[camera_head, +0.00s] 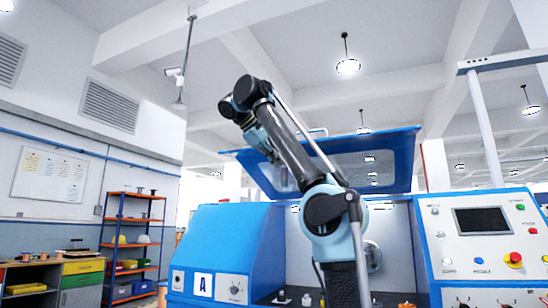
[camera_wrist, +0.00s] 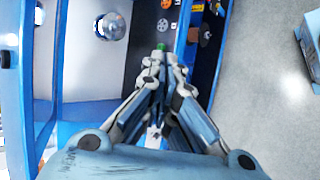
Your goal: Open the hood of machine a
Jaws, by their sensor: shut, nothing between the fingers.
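Machine a (camera_head: 228,250) is blue with a white "A" label on its front. Its hood (camera_head: 402,158), a blue frame with a clear window, stands raised above the machine in the head view. The grey interior below is exposed. My arm crosses in front of the hood and hides part of its left side. My gripper (camera_wrist: 164,62) shows in the wrist view with its fingers together and empty, above the machine's interior and near its blue edge.
A white control panel (camera_head: 482,240) with a screen and buttons stands at the right. A round metal part (camera_wrist: 111,26) is inside the machine. Open grey floor (camera_wrist: 270,110) lies right in the wrist view. An orange shelf (camera_head: 132,240) and a workbench (camera_head: 50,275) stand at the left.

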